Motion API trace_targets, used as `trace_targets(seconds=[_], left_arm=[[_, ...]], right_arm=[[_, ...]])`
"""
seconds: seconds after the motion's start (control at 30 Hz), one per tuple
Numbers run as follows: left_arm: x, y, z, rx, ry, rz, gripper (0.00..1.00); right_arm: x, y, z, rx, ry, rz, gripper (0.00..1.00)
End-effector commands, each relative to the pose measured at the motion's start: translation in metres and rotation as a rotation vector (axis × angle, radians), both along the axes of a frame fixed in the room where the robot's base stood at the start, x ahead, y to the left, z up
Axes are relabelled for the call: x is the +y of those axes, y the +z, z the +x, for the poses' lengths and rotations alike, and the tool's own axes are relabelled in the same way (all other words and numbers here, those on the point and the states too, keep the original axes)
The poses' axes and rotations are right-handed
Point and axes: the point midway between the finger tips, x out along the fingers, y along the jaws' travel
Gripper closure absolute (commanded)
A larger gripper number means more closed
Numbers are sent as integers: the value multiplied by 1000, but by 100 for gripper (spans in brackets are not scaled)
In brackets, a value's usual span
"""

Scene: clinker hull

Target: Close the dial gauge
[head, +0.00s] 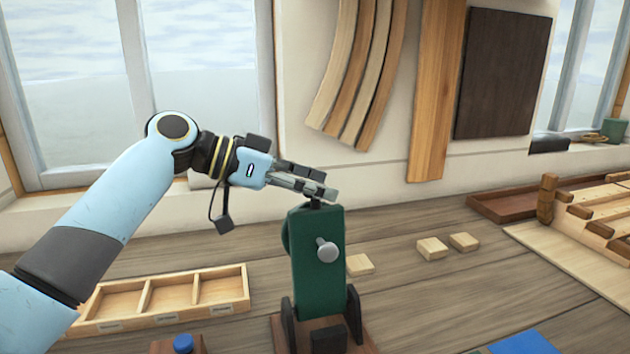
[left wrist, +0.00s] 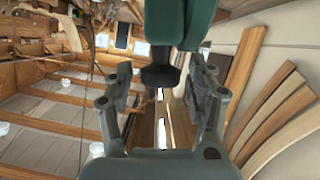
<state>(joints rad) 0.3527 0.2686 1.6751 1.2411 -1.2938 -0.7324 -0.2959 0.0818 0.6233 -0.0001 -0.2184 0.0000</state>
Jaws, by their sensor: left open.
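The dial gauge (head: 318,262) is a dark green upright housing with a silver knob (head: 327,249) on the side facing me. It stands on a brown wooden base between black supports. A small black stem stands on its top. My left gripper (head: 322,190) is open at the top of the housing, its fingers close to the stem. In the left wrist view the open fingers (left wrist: 162,95) lie on either side of a black knob (left wrist: 158,76) below the green housing (left wrist: 165,22). Whether they touch it I cannot tell. My right gripper is not in view.
A wooden tray with compartments (head: 243,305) lies left of the gauge. Several small wood blocks (head: 432,248) lie to the right. A stepped wooden rack (head: 592,222) stands at the far right. A blue flat piece (head: 525,343) is at the front right.

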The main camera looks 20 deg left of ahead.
Motion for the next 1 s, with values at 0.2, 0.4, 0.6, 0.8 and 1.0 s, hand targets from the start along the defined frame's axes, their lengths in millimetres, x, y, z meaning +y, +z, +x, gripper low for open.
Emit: trace_targets(seconds=[0.2, 0.4, 0.6, 0.8, 1.0], left_arm=[[0, -1, 0, 0, 1, 1, 44], [0, -1, 0, 0, 1, 0, 66], [0, -1, 0, 0, 1, 0, 92], [0, -1, 0, 0, 1, 0, 100], [0, -1, 0, -5, 1, 3, 100]], right_arm=[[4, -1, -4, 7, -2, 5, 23], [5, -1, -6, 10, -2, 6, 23], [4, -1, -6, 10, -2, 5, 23], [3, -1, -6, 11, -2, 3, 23], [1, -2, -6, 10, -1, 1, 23]])
